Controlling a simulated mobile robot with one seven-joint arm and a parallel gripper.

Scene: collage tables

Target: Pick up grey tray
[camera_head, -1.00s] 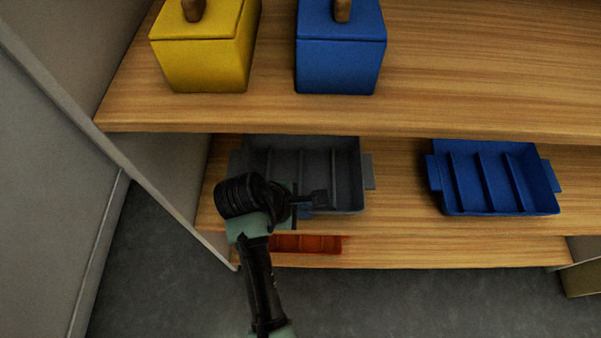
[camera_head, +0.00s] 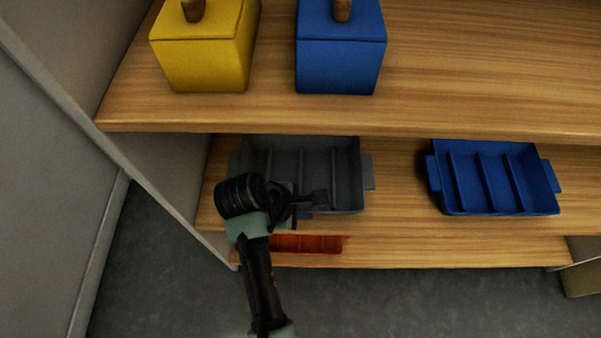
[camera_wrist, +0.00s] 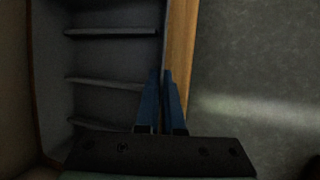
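The grey tray (camera_head: 345,180) sits on the middle shelf in the head view, with inner ribs and a handle tab at each side. My arm and gripper hide its front left part. My gripper (camera_head: 318,198) is at the tray's front wall. In the wrist view, the blue fingers of my gripper (camera_wrist: 161,75) are close together at the tray's edge, with the ribbed inside of the grey tray (camera_wrist: 105,82) to their left. They appear shut on the tray's front wall, one finger on each side. The tray still rests on the shelf.
A blue tray (camera_head: 497,205) sits to the right on the same shelf (camera_head: 395,205). A red tray (camera_head: 308,244) is on the shelf below. The upper shelf (camera_head: 480,85) overhangs, carrying a yellow box (camera_head: 205,65) and a blue box (camera_head: 338,65). A grey side panel (camera_head: 160,180) stands at left.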

